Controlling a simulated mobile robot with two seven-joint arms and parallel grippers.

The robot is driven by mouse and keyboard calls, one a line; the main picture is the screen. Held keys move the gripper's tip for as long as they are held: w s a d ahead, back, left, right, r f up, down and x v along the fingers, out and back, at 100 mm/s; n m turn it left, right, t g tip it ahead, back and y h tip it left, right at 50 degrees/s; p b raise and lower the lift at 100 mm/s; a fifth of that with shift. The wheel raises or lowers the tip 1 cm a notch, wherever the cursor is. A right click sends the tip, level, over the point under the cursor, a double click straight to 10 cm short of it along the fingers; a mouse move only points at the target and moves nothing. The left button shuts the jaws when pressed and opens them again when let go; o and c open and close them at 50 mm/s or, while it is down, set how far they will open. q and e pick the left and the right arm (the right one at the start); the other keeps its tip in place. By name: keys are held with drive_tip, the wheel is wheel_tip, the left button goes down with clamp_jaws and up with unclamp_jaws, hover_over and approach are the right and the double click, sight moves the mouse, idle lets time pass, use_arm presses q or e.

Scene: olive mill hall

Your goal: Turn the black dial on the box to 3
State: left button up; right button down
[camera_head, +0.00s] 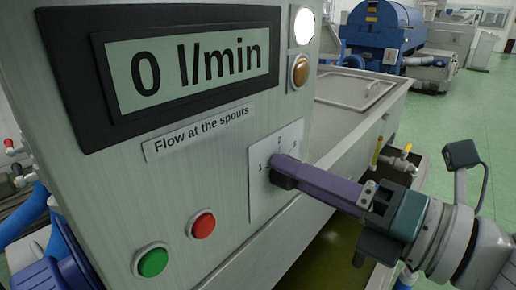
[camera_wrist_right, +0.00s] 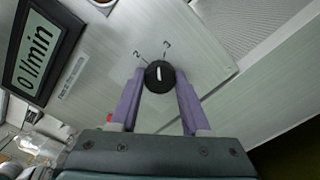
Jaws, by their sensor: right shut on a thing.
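The black dial (camera_wrist_right: 153,81) sits on a pale scale plate (camera_head: 259,195) on the front of the grey metal box (camera_head: 110,190). In the right wrist view its white pointer points up, close to the mark at the right, which looks like 3; the 2 is to its left. In the head view the gripper partly hides the dial and scale. My right gripper (camera_wrist_right: 159,86) has its purple fingers shut on either side of the dial.
The display (camera_head: 190,65) on the box reads 0 l/min. A red button (camera_head: 202,224) and a green button (camera_head: 152,262) are below. A white lamp (camera_head: 304,25) and an amber lamp (camera_head: 300,70) are at upper right. A metal basin (camera_head: 355,90) stands behind.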

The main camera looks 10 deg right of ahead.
drive_tip(key=m+p, duration=0.1)
drive_tip(key=m, duration=0.2)
drive_tip(key=shift+m, duration=0.4)
idle(0.4)
drive_tip(key=shift+c, duration=1.9)
unclamp_jaws()
drive_tip(key=b+v, duration=0.2)
drive_tip(key=v, duration=0.8)
